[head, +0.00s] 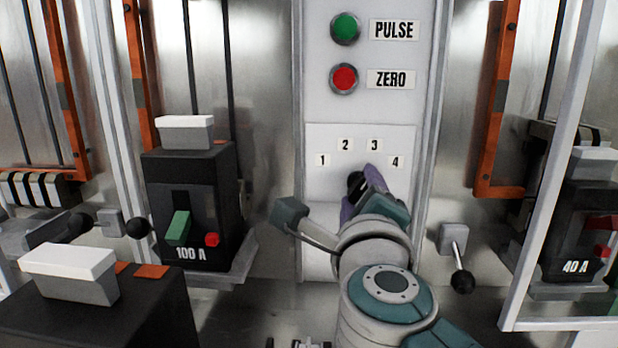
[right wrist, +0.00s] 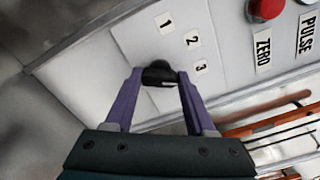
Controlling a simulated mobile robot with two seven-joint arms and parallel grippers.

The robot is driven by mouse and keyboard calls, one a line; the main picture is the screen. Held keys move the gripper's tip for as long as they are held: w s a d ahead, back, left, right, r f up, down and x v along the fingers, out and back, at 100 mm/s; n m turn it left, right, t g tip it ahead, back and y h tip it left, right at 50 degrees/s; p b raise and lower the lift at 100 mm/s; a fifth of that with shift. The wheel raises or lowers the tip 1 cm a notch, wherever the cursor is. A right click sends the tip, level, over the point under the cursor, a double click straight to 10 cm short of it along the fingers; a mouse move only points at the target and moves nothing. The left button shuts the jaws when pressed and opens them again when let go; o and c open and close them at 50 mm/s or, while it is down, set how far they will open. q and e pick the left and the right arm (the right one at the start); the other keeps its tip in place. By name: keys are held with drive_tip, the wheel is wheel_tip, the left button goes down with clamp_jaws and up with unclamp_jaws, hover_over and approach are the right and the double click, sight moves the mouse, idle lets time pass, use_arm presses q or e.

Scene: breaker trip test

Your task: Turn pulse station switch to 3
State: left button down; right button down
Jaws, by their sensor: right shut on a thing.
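The pulse station panel (head: 315,195) is white, with number labels 1, 2, 3 and 4 in an arc. The black switch knob (head: 355,182) sits below the labels, partly hidden by my right gripper (head: 360,194). In the right wrist view, the switch knob (right wrist: 158,73) is between the two purple fingertips of my right gripper (right wrist: 160,78), which is shut on it. Which number the knob points to cannot be told. My left gripper is not in view.
A green PULSE button (head: 345,28) and a red ZERO button (head: 343,78) are above the labels. A 100 A breaker (head: 190,210) stands left and a 40 A breaker (head: 580,225) right. A ball-ended lever (head: 460,268) sticks out right of the panel.

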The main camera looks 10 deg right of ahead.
drive_tip(key=shift+n+p, duration=0.4)
drive_tip(key=shift+n, duration=0.4)
drive_tip(key=shift+c, duration=1.2)
unclamp_jaws()
drive_tip(key=v, duration=1)
drive_tip(key=shift+p, duration=0.3)
